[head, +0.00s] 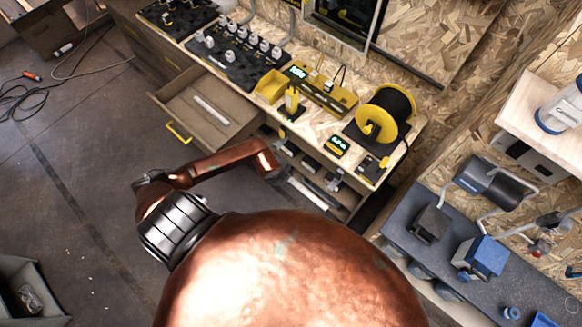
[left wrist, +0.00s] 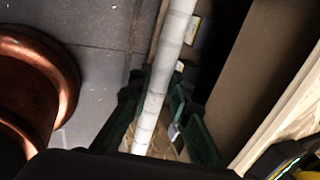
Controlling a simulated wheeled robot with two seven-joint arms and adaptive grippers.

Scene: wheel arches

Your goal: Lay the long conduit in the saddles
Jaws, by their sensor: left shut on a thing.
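The long conduit (left wrist: 165,62) is a pale, ribbed tube. In the left wrist view it runs from the top edge down between the dark green fingers of my left gripper (left wrist: 155,88), which is shut on it. In the head view my copper left arm reaches to the open front of the workbench, and its gripper is mostly hidden there. A pale bar (head: 307,196) shows low beside the arm's end; I cannot tell whether it is the same conduit. I cannot make out the saddles. My right gripper is not in view.
An open drawer (head: 222,118) with a pale strip (head: 211,110) in it juts from the workbench (head: 225,72). On top are a yellow bin (head: 271,86) and a cable reel (head: 385,114). A blue-grey bench (head: 480,262) stands at right. The floor (head: 95,150) at left is mostly clear.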

